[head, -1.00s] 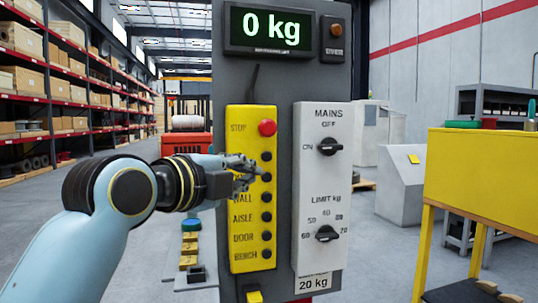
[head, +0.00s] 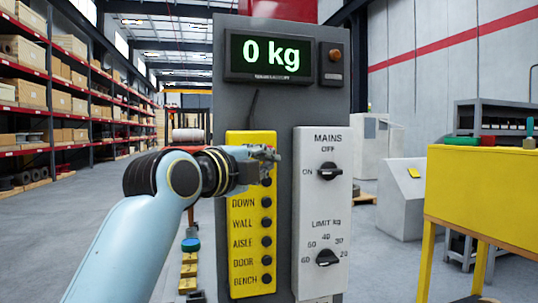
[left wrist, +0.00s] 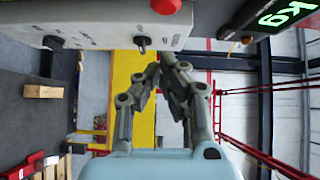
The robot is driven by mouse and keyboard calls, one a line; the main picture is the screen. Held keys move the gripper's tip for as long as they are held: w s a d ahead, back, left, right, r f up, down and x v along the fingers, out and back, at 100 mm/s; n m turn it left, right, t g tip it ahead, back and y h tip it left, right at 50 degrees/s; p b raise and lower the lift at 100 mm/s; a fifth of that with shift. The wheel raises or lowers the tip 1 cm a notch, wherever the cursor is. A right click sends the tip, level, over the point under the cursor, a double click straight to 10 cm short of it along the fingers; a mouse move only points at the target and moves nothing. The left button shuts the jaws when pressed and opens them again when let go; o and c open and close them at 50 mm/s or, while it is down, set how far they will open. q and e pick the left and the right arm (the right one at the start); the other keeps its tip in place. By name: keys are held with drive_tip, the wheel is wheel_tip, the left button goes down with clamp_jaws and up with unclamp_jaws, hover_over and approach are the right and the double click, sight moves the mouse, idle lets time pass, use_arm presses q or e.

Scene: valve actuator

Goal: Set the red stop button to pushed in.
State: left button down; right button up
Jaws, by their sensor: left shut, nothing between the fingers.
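The red stop button (left wrist: 166,6) shows at the top edge of the left wrist view, partly cut off. In the head view it is hidden behind my left gripper (head: 268,153), at the top of the yellow button panel (head: 236,222). My left gripper is shut and empty, held in front of the panel's upper part. In the left wrist view its fingertips (left wrist: 163,66) are apart from the red button. I cannot tell how deep the button sits. My right gripper is not in view.
Several black buttons run down the yellow panel. A white panel (head: 312,205) with MAINS and LIMIT knobs stands beside it on the grey column. A display (head: 270,57) reading 0 kg is above. A yellow bench (head: 480,195) stands at right.

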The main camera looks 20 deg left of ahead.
use_arm(q)
drive_tip(key=w+a+p, duration=0.1)
drive_tip(key=w+p, duration=0.1)
drive_tip(key=w, duration=0.5)
drive_tip(key=shift+w+a, duration=0.15)
drive_tip(key=shift+a, duration=0.1)
drive_tip(key=shift+w+a+r+b, duration=0.1)
drive_tip(key=shift+w+a+b, duration=0.25)
drive_tip(key=shift+w+b, duration=0.25)
